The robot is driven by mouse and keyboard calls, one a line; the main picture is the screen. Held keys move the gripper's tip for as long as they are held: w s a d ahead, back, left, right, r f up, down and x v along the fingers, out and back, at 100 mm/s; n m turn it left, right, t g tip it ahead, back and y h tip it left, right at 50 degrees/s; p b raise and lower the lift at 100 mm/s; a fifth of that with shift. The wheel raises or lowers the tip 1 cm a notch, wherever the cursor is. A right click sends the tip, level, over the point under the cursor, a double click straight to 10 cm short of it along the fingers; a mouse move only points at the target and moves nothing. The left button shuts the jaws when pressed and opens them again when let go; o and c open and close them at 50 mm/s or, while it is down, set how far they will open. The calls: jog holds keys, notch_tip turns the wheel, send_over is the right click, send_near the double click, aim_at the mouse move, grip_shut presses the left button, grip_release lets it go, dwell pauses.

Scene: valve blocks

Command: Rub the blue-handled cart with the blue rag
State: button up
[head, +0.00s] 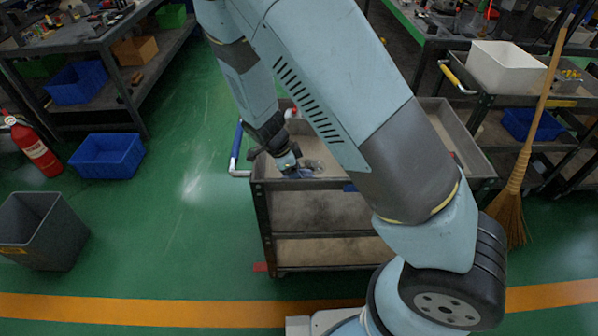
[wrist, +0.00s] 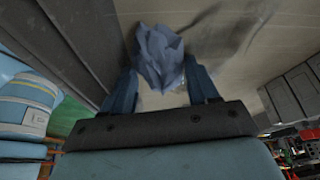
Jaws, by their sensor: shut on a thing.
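The blue-handled cart (head: 318,250) stands in front of me, a grey cart with a top tray and lower shelves. Its blue handle (head: 236,148) is at the left end. My gripper (head: 300,172) is over the left part of the top tray. It is shut on the blue rag (wrist: 160,58), which is crumpled between the two fingers in the wrist view. The rag is at or close above the pale tray surface (wrist: 215,30); I cannot tell if it touches. Dark smudges show on that surface beside the rag. My arm hides much of the cart's middle and right.
A second cart (head: 480,100) with a yellow handle, a white bin (head: 505,67) and a leaning broom (head: 520,175) stand at the right. A blue crate (head: 107,155), grey bin (head: 42,230) and fire extinguisher (head: 36,148) are at the left. Green floor between is clear.

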jog(key=shift+w, duration=1.95)
jog(key=shift+w+d+f, duration=0.1)
jog(key=shift+w+d, duration=0.05)
jog(key=shift+w, duration=1.85)
jog(key=shift+w+d, duration=0.15)
jog(key=shift+w, duration=1.8)
jog(key=shift+a, duration=1.2)
jog(key=shift+s, duration=6.05)
jog(key=shift+a+r, duration=0.1)
jog(key=shift+r, duration=0.1)
